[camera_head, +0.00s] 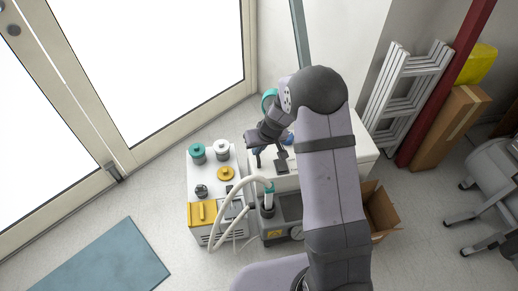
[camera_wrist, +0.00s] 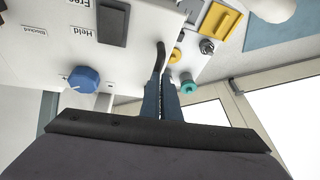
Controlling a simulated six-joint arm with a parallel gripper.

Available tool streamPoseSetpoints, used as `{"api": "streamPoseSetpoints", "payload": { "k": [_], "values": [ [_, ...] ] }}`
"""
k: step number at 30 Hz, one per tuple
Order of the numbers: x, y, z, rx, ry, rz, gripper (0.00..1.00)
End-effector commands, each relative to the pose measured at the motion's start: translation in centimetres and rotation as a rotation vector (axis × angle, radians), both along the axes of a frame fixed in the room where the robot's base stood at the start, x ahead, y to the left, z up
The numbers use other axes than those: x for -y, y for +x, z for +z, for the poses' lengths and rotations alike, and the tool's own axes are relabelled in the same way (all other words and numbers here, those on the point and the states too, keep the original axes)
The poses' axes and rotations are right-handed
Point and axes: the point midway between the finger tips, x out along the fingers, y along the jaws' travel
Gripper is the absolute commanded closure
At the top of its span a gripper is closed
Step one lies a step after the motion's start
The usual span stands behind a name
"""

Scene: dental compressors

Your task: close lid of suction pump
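My gripper (camera_head: 257,163) hangs over the back part of the white units in the head view. In the wrist view its two slim fingers (camera_wrist: 162,82) lie close together, with nothing clearly seen between them. A white unit (camera_head: 197,170) has a yellow panel (camera_head: 203,212) at its front and teal, white and yellow caps on top. Beside it stands a dark grey unit (camera_head: 287,207) with a pale hose (camera_head: 235,187). I cannot tell for certain which is the suction pump, nor make out an open lid. My arm hides part of the units.
A white panel (camera_wrist: 60,45) carries a blue knob (camera_wrist: 84,79), a dark rocker (camera_wrist: 112,22) and the labels "Held" and "Blocked". A cardboard box (camera_head: 382,212) stands right of my arm. A ladder (camera_head: 405,95) leans behind. Floor is clear at front left around a blue mat (camera_head: 110,262).

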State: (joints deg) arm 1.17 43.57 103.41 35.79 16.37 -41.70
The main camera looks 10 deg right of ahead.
Motion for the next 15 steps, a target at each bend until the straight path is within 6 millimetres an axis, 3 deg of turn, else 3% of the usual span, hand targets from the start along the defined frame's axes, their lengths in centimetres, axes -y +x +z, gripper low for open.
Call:
{"api": "streamPoseSetpoints", "payload": {
  "k": [8, 15],
  "values": [
    [-0.2, -0.4, -0.6, -0.012, 0.002, 0.002, 1.0],
    [0.9, -0.3, 1.2, -0.007, 0.003, -0.001, 1.0]
  ]
}}
